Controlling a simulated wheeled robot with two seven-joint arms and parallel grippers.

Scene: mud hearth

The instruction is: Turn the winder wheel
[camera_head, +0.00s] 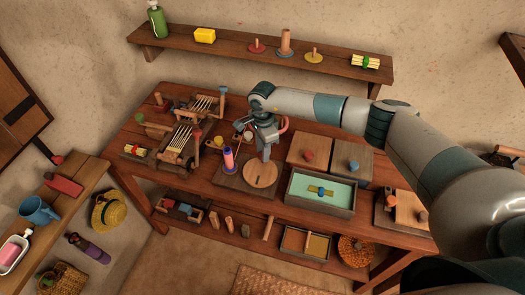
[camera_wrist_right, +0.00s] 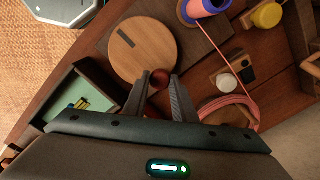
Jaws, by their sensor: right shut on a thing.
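The winder wheel (camera_head: 262,174) is a flat round wooden disc on a dark wooden base (camera_head: 232,184) on the middle of the workbench. In the right wrist view the wheel (camera_wrist_right: 143,45) shows a short dark bar mark near its upper left. My right gripper (camera_head: 266,154) points down at the wheel's far edge. In the right wrist view its fingers (camera_wrist_right: 160,84) are closed on a small dark red knob (camera_wrist_right: 160,77) at the wheel's rim. A purple spool with an orange-pink end (camera_head: 228,160) stands upright beside the wheel. My left gripper is not in view.
A pink cord (camera_wrist_right: 235,102) lies coiled near the right gripper, and a strand runs from the spool. A green-lined tray (camera_head: 320,192) stands right of the wheel. Wooden racks with spikes (camera_head: 185,132) stand left. A wall shelf (camera_head: 270,55) hangs behind.

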